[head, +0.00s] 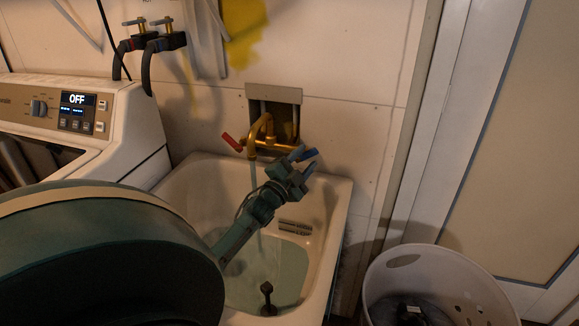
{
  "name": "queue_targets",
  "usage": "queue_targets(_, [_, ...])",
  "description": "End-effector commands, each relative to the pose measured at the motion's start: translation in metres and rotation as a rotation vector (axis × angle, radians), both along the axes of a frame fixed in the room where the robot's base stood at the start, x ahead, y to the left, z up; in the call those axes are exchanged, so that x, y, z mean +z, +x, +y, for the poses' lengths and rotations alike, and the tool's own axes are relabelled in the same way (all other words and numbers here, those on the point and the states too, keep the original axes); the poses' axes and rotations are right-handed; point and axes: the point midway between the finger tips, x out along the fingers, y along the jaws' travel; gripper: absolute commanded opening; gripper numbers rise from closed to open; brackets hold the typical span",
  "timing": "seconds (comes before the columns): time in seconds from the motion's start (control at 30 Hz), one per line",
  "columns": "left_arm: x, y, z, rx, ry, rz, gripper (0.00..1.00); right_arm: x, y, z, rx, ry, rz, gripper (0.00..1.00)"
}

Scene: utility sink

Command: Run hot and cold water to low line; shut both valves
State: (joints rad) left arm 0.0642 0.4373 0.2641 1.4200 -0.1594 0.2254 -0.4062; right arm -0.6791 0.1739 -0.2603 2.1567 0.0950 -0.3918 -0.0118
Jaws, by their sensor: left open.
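The brass faucet (263,128) is on the wall above the white utility sink (339,205). A thin water stream falls from its spout into the basin, where shallow greenish water (288,270) covers the bottom. The red valve handle (231,142) is left of the spout and tilts up to the left. The blue valve handle (311,155) is on the right, partly hidden by my left gripper (301,160). The gripper is open with its fingers at the blue handle; I cannot tell whether they touch it. I cannot make out a clear low line. My right gripper is out of view.
A dark plug-like piece (267,290) stands in the basin near the front. A washing machine (125,110) with its display reading OFF is at the left. A white perforated basket (435,275) stands right of the sink. My arm hides the sink's left front.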

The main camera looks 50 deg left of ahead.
Motion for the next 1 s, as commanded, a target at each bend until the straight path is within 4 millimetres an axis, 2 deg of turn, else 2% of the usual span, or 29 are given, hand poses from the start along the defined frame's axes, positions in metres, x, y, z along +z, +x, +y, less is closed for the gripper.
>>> queue_targets(0.03, [-0.004,-0.012,-0.003,-0.001,-0.001,0.003,0.42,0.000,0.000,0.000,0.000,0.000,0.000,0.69])
queue_targets(0.2, [-0.013,-0.047,-0.009,-0.001,-0.002,0.002,0.42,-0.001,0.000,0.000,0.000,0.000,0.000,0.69])
queue_targets(0.4, [-0.017,-0.072,-0.013,0.000,-0.002,0.000,0.42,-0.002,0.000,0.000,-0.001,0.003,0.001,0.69])
queue_targets(0.57, [-0.018,-0.079,-0.014,0.000,-0.001,-0.001,0.42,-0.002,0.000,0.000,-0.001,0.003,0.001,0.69])
queue_targets(1.0, [-0.018,-0.079,-0.014,0.000,-0.001,-0.001,0.42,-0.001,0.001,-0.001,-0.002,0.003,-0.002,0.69])
